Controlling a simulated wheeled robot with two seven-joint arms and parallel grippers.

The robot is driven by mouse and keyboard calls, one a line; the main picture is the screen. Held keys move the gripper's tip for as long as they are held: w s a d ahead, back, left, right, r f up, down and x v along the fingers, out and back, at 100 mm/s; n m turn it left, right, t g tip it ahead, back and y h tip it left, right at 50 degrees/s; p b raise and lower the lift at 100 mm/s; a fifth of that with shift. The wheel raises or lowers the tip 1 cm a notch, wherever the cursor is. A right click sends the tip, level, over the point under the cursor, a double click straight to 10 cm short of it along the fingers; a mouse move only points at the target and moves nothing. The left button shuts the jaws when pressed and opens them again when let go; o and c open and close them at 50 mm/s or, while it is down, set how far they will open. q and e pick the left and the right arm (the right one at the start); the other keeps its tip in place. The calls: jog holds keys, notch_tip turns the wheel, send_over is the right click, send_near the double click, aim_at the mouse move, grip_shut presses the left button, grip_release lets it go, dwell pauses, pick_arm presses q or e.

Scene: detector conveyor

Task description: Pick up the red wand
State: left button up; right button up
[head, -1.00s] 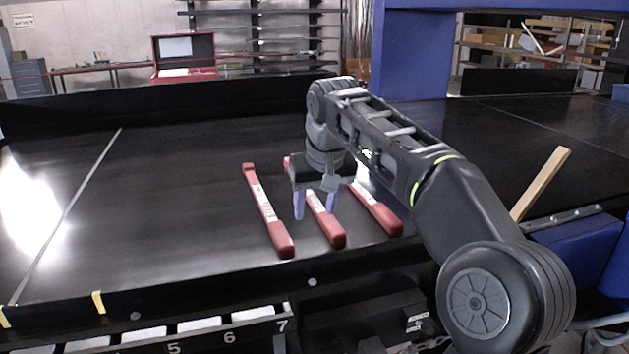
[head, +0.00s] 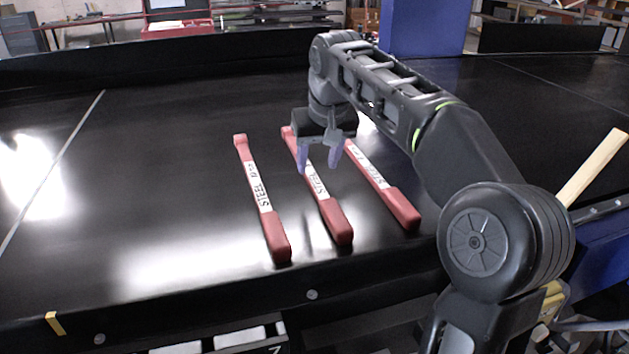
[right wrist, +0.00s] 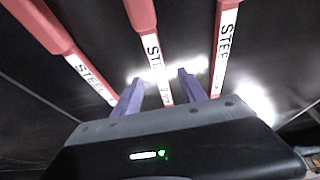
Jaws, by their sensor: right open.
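Three red wands with white labels reading "STEEL" lie side by side on the black conveyor: a left wand (head: 277,237), a middle wand (head: 337,225) and a right wand (head: 402,208). My right gripper (head: 319,168) is open above the middle wand, toward its far part. In the right wrist view, the purple fingers of the gripper (right wrist: 158,86) stand on either side of the middle wand's label (right wrist: 152,52), and nothing is held. The exact gap between fingertips and wand is unclear. My left gripper is not in view.
The conveyor belt (head: 130,180) is clear left of the wands, with a bright glare patch. A black back wall (head: 150,58) and a blue post (head: 422,27) bound it. A wooden stick (head: 592,167) leans at the right edge.

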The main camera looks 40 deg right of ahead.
aim_at(315, 180)
jog(key=shift+w+f, duration=0.15)
jog(key=shift+f, duration=0.25)
jog(key=shift+d, duration=0.1)
jog(key=shift+w+d+f, duration=0.1)
jog(key=shift+w+f, duration=0.05)
jog(key=shift+f, duration=0.15)
jog(key=p+x, duration=0.1)
jog(key=x, duration=0.2)
jog(key=shift+w+d+f+p, duration=0.1)
jog(key=shift+d+f+p, duration=0.1)
jog(key=shift+p, duration=0.15)
jog(key=shift+w+f, duration=0.2)
jog(key=shift+f, duration=0.3)
jog(key=shift+c, duration=0.3)
grip_shut()
jog(key=shift+r, duration=0.1)
